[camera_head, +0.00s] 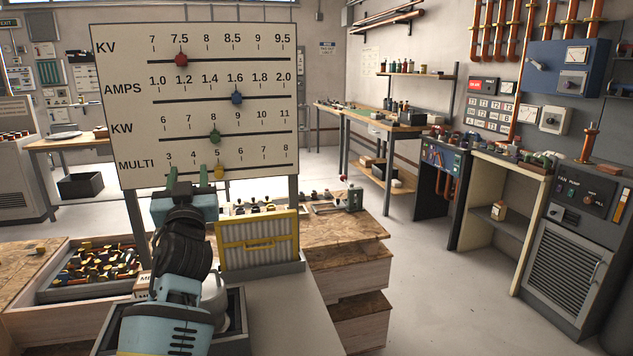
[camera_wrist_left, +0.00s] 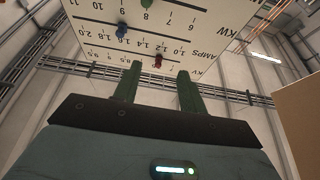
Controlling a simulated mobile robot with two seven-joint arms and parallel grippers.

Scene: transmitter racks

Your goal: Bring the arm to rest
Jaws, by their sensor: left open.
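My left gripper (camera_head: 187,172) is raised in front of the lower part of a white slider board (camera_head: 120,60). Its two green fingers stand apart with nothing between them; they also show in the left wrist view (camera_wrist_left: 160,72), pointing up with the board beyond. The board has four rows. The red knob (camera_head: 181,59) is near 7.5 on KV, the blue knob (camera_head: 237,97) near 1.6 on AMPS, the green knob (camera_head: 214,136) a little past 8 on KW. The yellow knob (camera_head: 219,172) is near 5 on MULTI, just right of my fingers. My right gripper is out of view.
A yellow-framed panel (camera_head: 258,243) stands right of my left arm. A bin of colourful parts (camera_head: 90,267) lies at left. A wooden bench (camera_head: 345,232) is behind the panel. Equipment racks (camera_head: 570,260) line the right side, with clear floor (camera_head: 430,290) before them.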

